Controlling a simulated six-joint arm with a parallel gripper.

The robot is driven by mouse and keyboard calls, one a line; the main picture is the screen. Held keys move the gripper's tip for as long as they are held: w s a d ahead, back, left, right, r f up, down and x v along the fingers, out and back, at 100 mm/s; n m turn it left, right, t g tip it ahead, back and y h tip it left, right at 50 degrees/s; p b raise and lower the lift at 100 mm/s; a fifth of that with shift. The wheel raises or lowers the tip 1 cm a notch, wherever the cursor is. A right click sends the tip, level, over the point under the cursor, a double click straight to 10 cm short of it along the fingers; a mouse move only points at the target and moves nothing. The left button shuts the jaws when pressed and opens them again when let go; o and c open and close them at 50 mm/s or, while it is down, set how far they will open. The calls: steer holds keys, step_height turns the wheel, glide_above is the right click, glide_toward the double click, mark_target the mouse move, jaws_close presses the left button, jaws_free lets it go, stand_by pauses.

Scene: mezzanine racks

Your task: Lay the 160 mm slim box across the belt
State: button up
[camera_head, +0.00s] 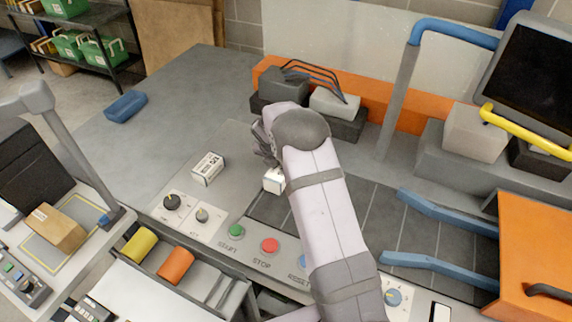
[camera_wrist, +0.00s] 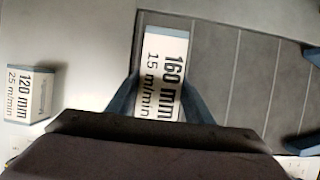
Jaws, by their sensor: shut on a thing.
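The 160 mm slim box (camera_wrist: 163,62) is white with black print reading 160 mm, 15 m/min. In the wrist view it lies between the two dark fingers of my gripper (camera_wrist: 158,92), which is shut on it. In the head view only a small white part of the box (camera_head: 273,181) shows beside my arm; the rest is hidden. My gripper (camera_head: 266,150) is mostly covered by my arm there. The belt (camera_wrist: 225,75) is dark grey with thin cross lines; it also shows in the head view (camera_head: 365,213). The box is over the belt's left end; I cannot tell whether it touches.
A second white box marked 120 mm (camera_wrist: 32,92) stands left of the held box; it also shows in the head view (camera_head: 208,169). Blue guide rails (camera_head: 440,212) flank the belt's right end. Knobs and buttons (camera_head: 269,246) line the front. The grey table at left is mostly clear.

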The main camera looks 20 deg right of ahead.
steer(key=shift+w+a+r, duration=0.1)
steer(key=shift+w+a, duration=0.1)
steer(key=shift+w, duration=0.35)
step_height(320, 180, down, 6)
steer(key=b, duration=0.6)
steer(key=shift+p, duration=0.35)
steer(key=shift+f, duration=0.35)
stand_by(1.2)
steer(key=o, duration=1.4)
steer(key=shift+s, duration=0.1)
steer(key=shift+c, duration=0.2)
